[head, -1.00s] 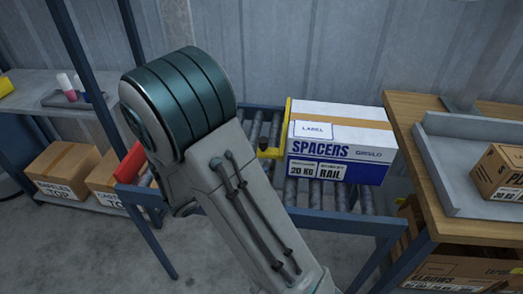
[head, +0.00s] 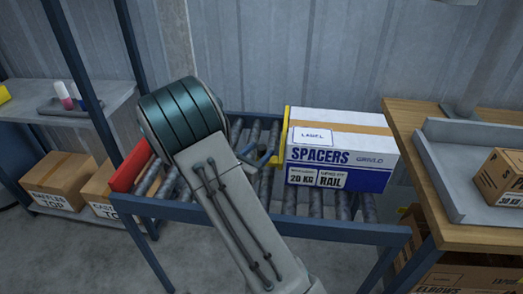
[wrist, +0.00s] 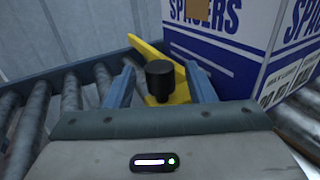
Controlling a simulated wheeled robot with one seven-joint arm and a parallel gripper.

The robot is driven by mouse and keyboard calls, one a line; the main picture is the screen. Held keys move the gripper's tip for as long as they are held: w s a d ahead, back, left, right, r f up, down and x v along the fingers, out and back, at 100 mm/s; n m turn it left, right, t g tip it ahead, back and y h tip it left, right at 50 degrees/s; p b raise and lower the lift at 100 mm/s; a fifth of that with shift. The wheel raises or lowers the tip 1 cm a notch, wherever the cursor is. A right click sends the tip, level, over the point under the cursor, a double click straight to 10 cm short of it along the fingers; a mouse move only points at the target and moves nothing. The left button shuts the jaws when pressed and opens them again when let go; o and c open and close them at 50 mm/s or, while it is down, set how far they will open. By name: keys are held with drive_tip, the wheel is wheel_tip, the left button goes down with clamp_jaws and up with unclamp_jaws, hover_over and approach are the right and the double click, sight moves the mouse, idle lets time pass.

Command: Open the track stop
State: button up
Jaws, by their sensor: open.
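The track stop is a yellow bar across the roller track, along the left side of the spacers box. Its upper part (head: 286,125) shows in the head view. In the wrist view the yellow bar (wrist: 148,50) carries an upright black knob (wrist: 160,75). My gripper (head: 264,154) is open, low over the rollers just left of the box. In the wrist view my gripper (wrist: 160,70) has its two blue fingers on either side of the knob, with gaps visible. The spacers box (head: 337,150), white and blue, sits upright on the rollers close to the stop.
The roller track (head: 342,204) has a blue frame and bare rollers left of the stop. A red end plate (head: 130,166) stands at its left end. A wooden table (head: 425,180) with a grey tray (head: 465,190) is at the right. A shelf with boxes (head: 60,175) is at the left.

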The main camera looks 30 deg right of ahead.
drive_tip(key=shift+x, duration=1)
